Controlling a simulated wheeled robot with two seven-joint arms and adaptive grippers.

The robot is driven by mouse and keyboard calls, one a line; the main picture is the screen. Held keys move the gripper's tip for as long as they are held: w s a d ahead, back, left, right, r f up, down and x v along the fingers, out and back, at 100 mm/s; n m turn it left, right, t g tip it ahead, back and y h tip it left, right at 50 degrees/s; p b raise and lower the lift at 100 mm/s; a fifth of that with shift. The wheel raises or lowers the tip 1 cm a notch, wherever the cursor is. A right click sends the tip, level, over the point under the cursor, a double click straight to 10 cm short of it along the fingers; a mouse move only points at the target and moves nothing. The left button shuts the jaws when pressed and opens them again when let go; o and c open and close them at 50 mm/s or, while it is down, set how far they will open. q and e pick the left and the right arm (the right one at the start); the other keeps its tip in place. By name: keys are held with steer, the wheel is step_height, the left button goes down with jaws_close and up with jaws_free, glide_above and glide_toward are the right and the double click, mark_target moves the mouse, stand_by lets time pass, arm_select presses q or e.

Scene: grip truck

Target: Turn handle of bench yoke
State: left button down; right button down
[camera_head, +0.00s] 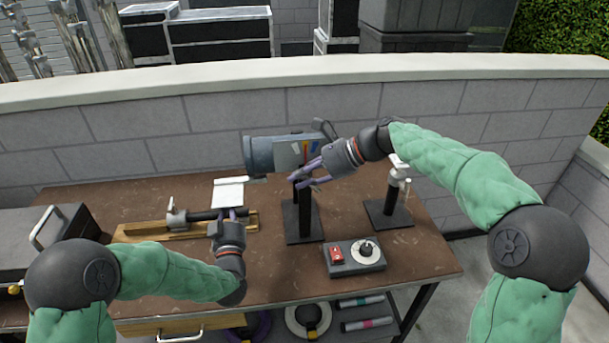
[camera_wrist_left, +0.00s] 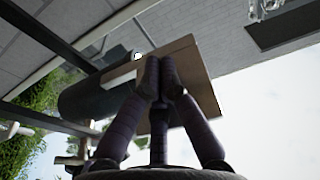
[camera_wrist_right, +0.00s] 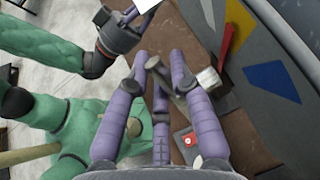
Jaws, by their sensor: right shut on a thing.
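A grey cylinder (camera_head: 262,154) with a panel of coloured marks stands on a black post (camera_head: 305,215) at the bench's middle. My right gripper (camera_head: 308,175) is at its front, fingers around a part that the head view does not show clearly. In the right wrist view the fingers (camera_wrist_right: 162,72) close around a dark grey bar (camera_wrist_right: 182,83), which looks like a handle, next to the panel. My left gripper (camera_head: 232,215) is over the wooden rail at the left. In the left wrist view its fingertips (camera_wrist_left: 158,75) are together before a tan panel (camera_wrist_left: 200,85); I see nothing held.
A switch box (camera_head: 355,257) with a red button lies in front. A small stand (camera_head: 390,210) with a pale clamp is at the right. A low block wall (camera_head: 130,145) runs behind the bench.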

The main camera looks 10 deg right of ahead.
steer(key=shift+a+f+n+h, duration=0.2)
steer(key=shift+f+h, duration=0.15)
steer(key=shift+h, duration=1.2)
steer(key=shift+a+f+n+h, duration=0.15)
steer(key=shift+f+h, duration=0.15)
steer(key=shift+h, duration=1.2)
steer(key=shift+a+f+n+h, duration=0.2)
steer(key=shift+f+h, duration=0.15)
steer(key=shift+h, duration=1.5)
steer(key=c, duration=1.1)
jaws_free()
steer(key=shift+r, duration=0.1)
steer(key=v, duration=1.1)
steer(key=shift+w+d+r, duration=0.1)
steer(key=shift+d+r, duration=0.1)
steer(key=shift+r, duration=0.25)
